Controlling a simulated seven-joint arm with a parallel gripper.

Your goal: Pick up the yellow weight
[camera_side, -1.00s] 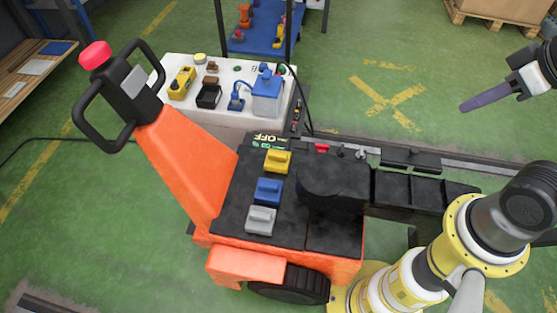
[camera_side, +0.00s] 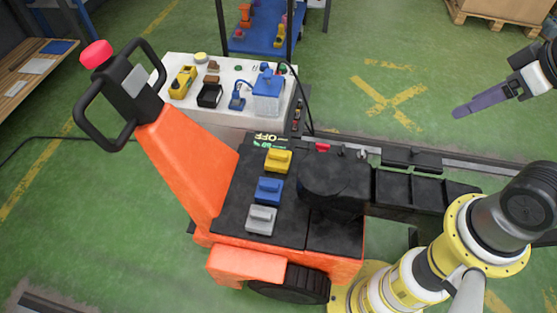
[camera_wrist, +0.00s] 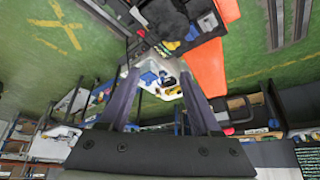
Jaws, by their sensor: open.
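The yellow weight (camera_side: 278,161) is a small block with a raised handle. It sits on the black deck of the orange truck (camera_side: 180,165), at the far end of a row with a blue weight (camera_side: 268,191) and a grey weight (camera_side: 261,220). My gripper (camera_side: 458,111) is in the air at the upper right of the side view, well apart from the weights. In the wrist view my gripper (camera_wrist: 160,75) shows two long dark fingers spread apart with nothing held between them. The weights look small and distant there.
A white table (camera_side: 185,62) behind the truck holds a blue box (camera_side: 267,95), a yellow device (camera_side: 182,82) and small parts. The truck's tall black handle (camera_side: 130,92) rises at left. A round black block (camera_side: 334,180) and open black bins (camera_side: 425,190) lie right of the weights.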

